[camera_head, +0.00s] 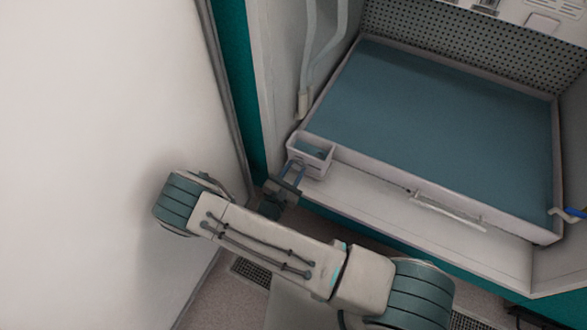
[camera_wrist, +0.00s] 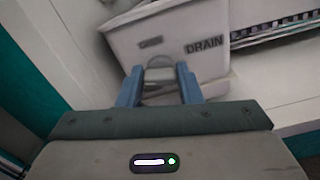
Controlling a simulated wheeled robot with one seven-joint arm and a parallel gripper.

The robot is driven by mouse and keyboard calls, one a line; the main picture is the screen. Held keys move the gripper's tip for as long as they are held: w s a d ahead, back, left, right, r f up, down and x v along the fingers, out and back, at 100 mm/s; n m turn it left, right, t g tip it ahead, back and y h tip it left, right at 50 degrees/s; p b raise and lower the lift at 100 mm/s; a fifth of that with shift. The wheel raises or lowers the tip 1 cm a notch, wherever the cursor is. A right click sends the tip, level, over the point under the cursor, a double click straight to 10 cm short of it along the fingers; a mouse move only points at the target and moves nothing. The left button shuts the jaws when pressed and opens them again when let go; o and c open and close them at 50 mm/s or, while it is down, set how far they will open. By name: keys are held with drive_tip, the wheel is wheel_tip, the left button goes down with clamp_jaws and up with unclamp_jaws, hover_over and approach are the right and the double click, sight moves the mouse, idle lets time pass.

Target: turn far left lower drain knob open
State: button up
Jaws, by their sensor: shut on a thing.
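A white drain box (camera_wrist: 192,38) with a "DRAIN" label fills the top of the wrist view. A pale grey knob (camera_wrist: 159,76) sits low on its front face, between the two blue fingers of my gripper (camera_wrist: 160,82). The gripper is shut on this knob, with one finger on each side. In the head view the drain box (camera_head: 311,156) stands at the left front corner of the blue-floored chamber tray, and my gripper (camera_head: 292,172) reaches its front. The knob is hidden there. How far the knob is turned cannot be told.
The chamber tray (camera_head: 535,225) has a white front rim with a handle (camera_head: 447,212). A blue-handled fitting (camera_head: 572,213) is at the right edge. Hoses (camera_head: 318,45) hang above the box. A large white wall (camera_head: 90,120) stands close on my arm's left.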

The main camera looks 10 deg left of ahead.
drive_tip(key=m+p, duration=0.2)
drive_tip(key=m, duration=0.2)
drive_tip(key=shift+r+m, duration=0.1)
drive_tip(key=shift+m, duration=0.2)
drive_tip(key=m+p, duration=0.1)
drive_tip(key=m, duration=0.2)
drive_tip(key=shift+d+m+p, duration=0.1)
drive_tip(key=shift+m+p, duration=0.3)
drive_tip(key=m+p, duration=0.2)
drive_tip(key=m, duration=0.2)
drive_tip(key=shift+s, duration=0.1)
drive_tip(key=shift+f+m+p, duration=0.15)
drive_tip(key=shift+m+p, duration=0.1)
drive_tip(key=shift+m, duration=0.5)
drive_tip(key=shift+f+m+p, duration=0.15)
drive_tip(key=shift+m+p, duration=0.1)
drive_tip(key=shift+m, duration=0.5)
drive_tip(key=o, duration=1)
